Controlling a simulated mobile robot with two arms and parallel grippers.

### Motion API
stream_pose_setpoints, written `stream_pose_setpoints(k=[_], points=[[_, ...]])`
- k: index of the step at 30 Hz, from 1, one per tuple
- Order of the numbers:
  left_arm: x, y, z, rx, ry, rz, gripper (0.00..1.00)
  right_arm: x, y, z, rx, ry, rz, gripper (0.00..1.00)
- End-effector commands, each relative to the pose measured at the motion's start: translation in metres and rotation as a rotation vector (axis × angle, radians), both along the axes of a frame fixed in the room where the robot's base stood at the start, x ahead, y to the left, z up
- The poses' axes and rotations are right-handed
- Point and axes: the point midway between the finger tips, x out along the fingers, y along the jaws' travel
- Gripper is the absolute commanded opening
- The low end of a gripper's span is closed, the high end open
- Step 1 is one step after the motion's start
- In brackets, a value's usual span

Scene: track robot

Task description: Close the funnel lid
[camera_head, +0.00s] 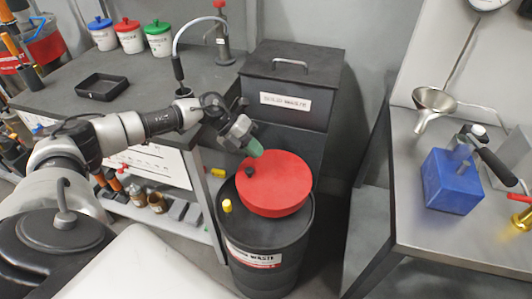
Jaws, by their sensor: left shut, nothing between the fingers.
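A round red lid (276,186) lies over the top of a black waste drum (262,258) in the middle of the head view. It appears flat, and no gap to the funnel beneath can be made out. A small black knob stands near the lid's left edge. My left gripper (254,149) is shut and empty at the lid's far left rim, with its greenish fingertips very close to the lid; I cannot tell whether they touch. My right gripper is not in view.
A black bin (290,80) stands behind the drum. A dark workbench (130,117) is at left, with a black tray (102,87) and several lidded tubs. A steel table (415,227) at right holds a metal funnel (433,101) and a blue block (452,182).

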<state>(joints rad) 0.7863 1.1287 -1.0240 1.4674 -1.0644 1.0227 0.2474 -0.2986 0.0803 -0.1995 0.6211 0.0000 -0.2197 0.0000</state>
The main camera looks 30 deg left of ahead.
Motion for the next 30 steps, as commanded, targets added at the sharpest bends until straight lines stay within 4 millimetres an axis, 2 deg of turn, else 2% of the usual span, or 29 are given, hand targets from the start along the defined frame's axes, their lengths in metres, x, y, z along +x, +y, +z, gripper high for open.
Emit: stream_pose_setpoints(k=[1, 10, 26, 30], points=[[-0.001, 0.004, -0.009, -0.006, 0.000, 0.001, 0.00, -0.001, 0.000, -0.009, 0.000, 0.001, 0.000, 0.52], [-0.004, 0.013, -0.022, -0.001, 0.000, -0.002, 0.00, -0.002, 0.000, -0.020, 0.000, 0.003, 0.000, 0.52], [-0.004, 0.014, -0.023, 0.000, 0.001, -0.002, 0.00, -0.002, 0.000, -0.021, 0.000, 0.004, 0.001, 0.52], [-0.004, 0.014, -0.017, -0.001, -0.001, -0.002, 0.00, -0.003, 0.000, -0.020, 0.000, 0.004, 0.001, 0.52]])
